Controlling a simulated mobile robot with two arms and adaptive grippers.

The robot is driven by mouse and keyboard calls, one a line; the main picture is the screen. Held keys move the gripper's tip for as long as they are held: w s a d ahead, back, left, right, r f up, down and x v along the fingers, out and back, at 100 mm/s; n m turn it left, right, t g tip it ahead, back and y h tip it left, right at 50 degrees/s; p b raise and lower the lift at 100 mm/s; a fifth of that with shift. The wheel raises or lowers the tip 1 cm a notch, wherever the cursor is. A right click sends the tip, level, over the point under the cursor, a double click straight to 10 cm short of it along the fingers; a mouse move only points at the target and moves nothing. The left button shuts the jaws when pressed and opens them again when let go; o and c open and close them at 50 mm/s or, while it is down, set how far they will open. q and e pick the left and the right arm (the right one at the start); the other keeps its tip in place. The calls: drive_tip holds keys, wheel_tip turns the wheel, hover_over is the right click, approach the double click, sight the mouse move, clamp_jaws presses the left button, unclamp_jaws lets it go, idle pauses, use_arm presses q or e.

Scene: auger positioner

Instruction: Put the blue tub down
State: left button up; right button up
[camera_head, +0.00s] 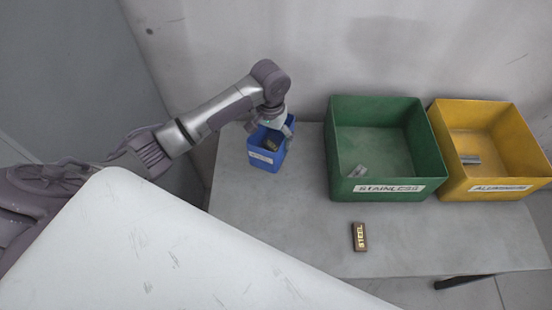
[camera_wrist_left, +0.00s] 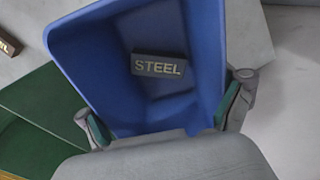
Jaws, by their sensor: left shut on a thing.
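The blue tub (camera_head: 262,160) is at the back left of the table in the head view, with a pale label on its front. My left gripper (camera_head: 278,124) comes down on it from above and is shut on it. In the left wrist view the tub (camera_wrist_left: 105,60) fills the middle, with the fingers of my left gripper (camera_wrist_left: 165,115) pressed against opposite sides. A dark block marked STEEL (camera_wrist_left: 158,65) lies inside the tub. I cannot tell whether the tub's base touches the table. My right gripper is not in view.
A green bin labelled STAINLESS (camera_head: 376,189) and a yellow bin labelled ALUMINIUM (camera_head: 498,188) stand on the table (camera_head: 290,220) to the right, each holding a metal piece. The tabletop between tub and green bin is clear.

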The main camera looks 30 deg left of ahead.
sight(272, 148)
use_arm(q)
wheel_tip(272, 148, down, 5)
drive_tip(key=shift+s+f, duration=0.1)
drive_tip(key=shift+f, duration=1.95)
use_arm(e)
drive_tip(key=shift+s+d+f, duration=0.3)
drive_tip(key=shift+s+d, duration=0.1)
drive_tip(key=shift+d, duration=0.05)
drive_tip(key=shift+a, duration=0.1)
use_arm(q)
drive_tip(key=o, duration=0.9)
drive_tip(key=shift+f, duration=0.1)
drive_tip(key=shift+c, duration=0.2)
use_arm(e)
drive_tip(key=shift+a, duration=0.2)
use_arm(q)
wheel_tip(272, 148, up, 12)
drive_tip(key=shift+r, duration=0.15)
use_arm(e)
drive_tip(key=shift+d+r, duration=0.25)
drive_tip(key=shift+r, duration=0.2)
